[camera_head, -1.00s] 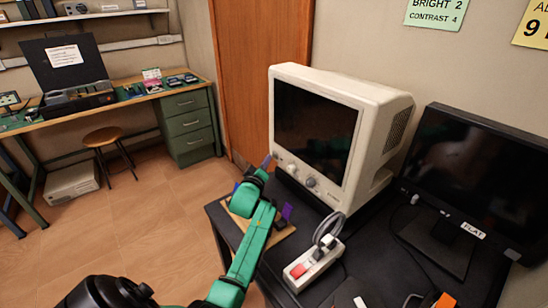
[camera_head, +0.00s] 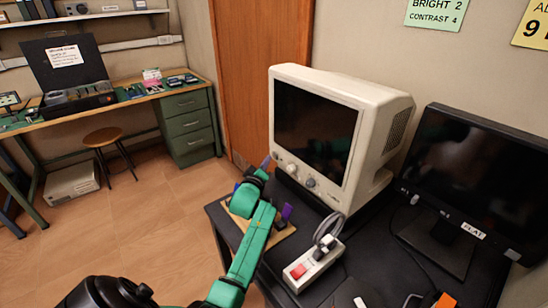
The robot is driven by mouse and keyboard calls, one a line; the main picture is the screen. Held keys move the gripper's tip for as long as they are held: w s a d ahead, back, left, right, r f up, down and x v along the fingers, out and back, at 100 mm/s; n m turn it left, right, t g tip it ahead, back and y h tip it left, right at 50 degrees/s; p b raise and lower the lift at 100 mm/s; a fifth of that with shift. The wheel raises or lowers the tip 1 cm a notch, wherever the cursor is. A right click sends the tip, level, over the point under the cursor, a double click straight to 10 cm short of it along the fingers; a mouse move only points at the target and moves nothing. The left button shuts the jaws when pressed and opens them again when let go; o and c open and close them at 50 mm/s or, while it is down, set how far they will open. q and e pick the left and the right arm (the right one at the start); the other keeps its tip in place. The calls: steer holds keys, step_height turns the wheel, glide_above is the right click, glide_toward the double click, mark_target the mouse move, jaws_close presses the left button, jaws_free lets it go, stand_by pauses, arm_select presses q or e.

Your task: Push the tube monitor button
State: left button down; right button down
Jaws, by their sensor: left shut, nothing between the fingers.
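The cream tube monitor (camera_head: 388,125) stands on the dark table with its black screen (camera_head: 314,133) facing left. Small knobs or buttons run along the bottom of its front, including a grey round one (camera_head: 310,182) and a pale one (camera_head: 291,168). My left gripper (camera_head: 267,161) is shut and empty, at the lower left corner of the monitor's front. Its tip is at or very close to the front panel; I cannot tell whether it touches. The panel part behind the tip is hidden. My right gripper is not in view.
A flat black monitor (camera_head: 478,175) stands to the right. A power strip with a red switch (camera_head: 300,270) lies in front of the tube monitor. A wooden board (camera_head: 281,232) with a purple piece sits beside my left arm. A workbench (camera_head: 130,95) and stool (camera_head: 104,140) are at far left.

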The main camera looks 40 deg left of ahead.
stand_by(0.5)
arm_select(q)
steer(key=shift+w+d, duration=0.15)
steer(key=shift+w, duration=0.3)
steer(key=shift+w+b, duration=0.1)
steer(key=shift+b, duration=0.25)
steer(key=shift+s+r+p, duration=0.1)
steer(key=shift+s+p, duration=0.4)
steer(key=shift+p, duration=0.25)
steer(key=shift+s, duration=0.1)
